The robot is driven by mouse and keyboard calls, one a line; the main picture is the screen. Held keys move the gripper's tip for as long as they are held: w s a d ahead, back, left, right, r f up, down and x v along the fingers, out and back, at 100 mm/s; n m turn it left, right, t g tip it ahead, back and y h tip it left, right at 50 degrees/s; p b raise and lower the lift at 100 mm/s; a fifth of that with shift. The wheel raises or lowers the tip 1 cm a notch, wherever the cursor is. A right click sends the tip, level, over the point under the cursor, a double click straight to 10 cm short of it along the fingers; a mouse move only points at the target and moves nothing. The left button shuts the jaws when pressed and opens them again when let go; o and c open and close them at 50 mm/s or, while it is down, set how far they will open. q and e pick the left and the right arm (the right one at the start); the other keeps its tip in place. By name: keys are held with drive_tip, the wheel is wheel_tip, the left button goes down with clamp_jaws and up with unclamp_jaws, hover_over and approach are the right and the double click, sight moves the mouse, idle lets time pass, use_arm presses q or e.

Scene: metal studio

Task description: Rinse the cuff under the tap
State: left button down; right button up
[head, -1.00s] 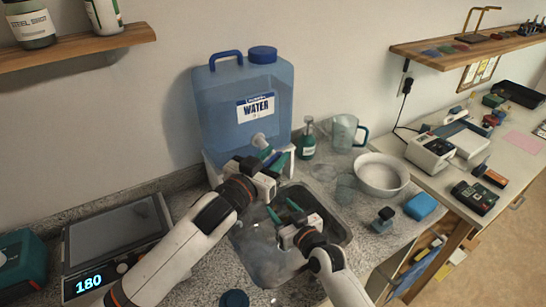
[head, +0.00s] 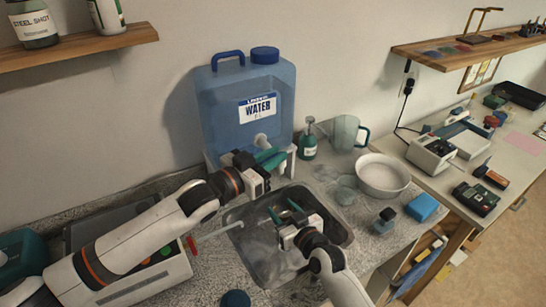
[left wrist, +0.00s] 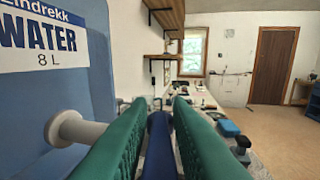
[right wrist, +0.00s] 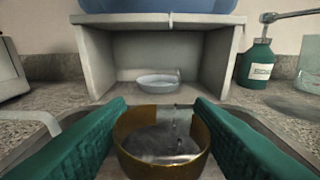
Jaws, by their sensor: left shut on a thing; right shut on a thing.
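The blue water jug (head: 235,120) stands on a white stand behind the sink. Its white tap (head: 260,140) also shows at the left of the left wrist view (left wrist: 75,130). My left gripper (head: 268,160) is beside the tap, its green fingers shut on a dark blue piece (left wrist: 160,140), which looks like the tap's lever. My right gripper (head: 285,217) is over the sink (head: 262,258), below the tap. It is shut on the brass-coloured cuff (right wrist: 160,168), a ring with its opening facing up. A faint clear streak, perhaps water, shows at the cuff.
A green soap bottle (head: 308,142), a clear jug (head: 345,132) and a white bowl (head: 382,175) stand right of the sink. A blue sponge (head: 422,207) lies near a small dark bottle (head: 384,220). My left forearm passes over a pale box with coloured buttons (head: 165,262).

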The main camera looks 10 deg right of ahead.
use_arm(q)
drive_tip(key=shift+w+m+g+h, duration=0.2)
drive_tip(key=shift+m+g+h, duration=0.75)
drive_tip(key=shift+g, duration=0.65)
drive_tip(key=shift+a+m+g, duration=0.1)
drive_tip(key=shift+m+g, duration=0.2)
drive_tip(key=shift+m, duration=0.05)
drive_tip(key=c, duration=1.5)
unclamp_jaws()
drive_tip(key=shift+w, duration=0.1)
drive_tip(key=v, duration=1.2)
